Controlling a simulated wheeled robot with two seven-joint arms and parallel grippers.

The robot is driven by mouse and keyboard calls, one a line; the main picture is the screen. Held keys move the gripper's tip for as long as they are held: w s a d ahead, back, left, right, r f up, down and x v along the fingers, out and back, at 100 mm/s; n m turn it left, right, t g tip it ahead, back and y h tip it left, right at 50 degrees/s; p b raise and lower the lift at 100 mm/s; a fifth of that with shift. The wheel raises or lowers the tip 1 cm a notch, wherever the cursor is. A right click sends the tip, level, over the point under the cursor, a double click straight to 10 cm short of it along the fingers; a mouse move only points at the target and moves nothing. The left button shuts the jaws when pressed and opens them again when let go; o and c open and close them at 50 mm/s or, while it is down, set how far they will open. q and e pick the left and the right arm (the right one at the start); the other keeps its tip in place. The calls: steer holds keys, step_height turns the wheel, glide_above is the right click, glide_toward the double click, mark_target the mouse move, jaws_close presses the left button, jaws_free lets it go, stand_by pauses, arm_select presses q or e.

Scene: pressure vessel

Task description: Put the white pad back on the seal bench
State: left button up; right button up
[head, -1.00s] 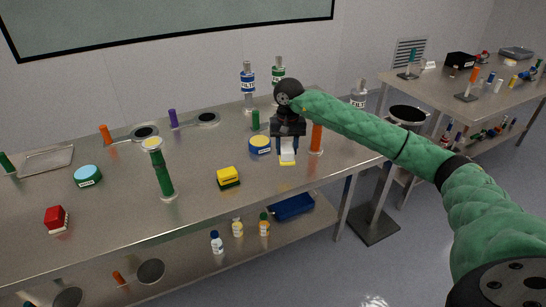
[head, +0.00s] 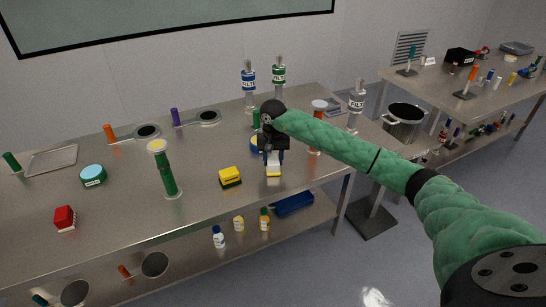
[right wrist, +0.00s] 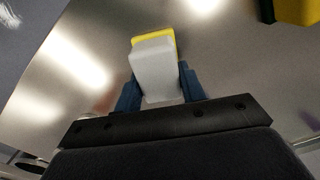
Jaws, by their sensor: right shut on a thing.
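The white pad (head: 274,167) has a yellow layer on its underside. My right gripper (head: 274,157) is shut on it and points down over the front part of the near steel bench (head: 120,215). In the right wrist view the white pad (right wrist: 156,68) is between the blue fingers (right wrist: 158,92), with its yellow layer at the far end. I cannot tell whether the pad touches the bench top. Which bench is the seal bench is not marked clearly. My left gripper is out of view.
A yellow-and-green pad (head: 230,177) lies left of my right gripper. An orange-bodied cylinder (head: 316,135) stands to the right. A green column (head: 165,172) and a red-and-white pad (head: 64,217) are further left. Bare bench lies between them.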

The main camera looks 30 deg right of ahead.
mark_target(273, 157)
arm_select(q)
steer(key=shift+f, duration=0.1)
arm_select(e)
steer(key=shift+f, duration=0.1)
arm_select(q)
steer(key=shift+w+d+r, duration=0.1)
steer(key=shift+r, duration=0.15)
arm_select(e)
steer(key=shift+f, duration=0.1)
steer(key=o, duration=0.9)
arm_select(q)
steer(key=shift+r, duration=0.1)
arm_select(e)
steer(key=shift+r, duration=0.35)
steer(key=shift+r+b, duration=0.25)
steer(key=shift+b, duration=0.15)
steer(key=shift+r, duration=0.35)
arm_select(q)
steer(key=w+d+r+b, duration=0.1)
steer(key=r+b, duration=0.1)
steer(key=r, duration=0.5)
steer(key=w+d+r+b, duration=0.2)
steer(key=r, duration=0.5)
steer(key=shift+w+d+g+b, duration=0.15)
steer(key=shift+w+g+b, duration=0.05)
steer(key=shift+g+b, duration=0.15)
arm_select(e)
step_height(273, 157, up, 10)
steer(key=shift+r, duration=0.2)
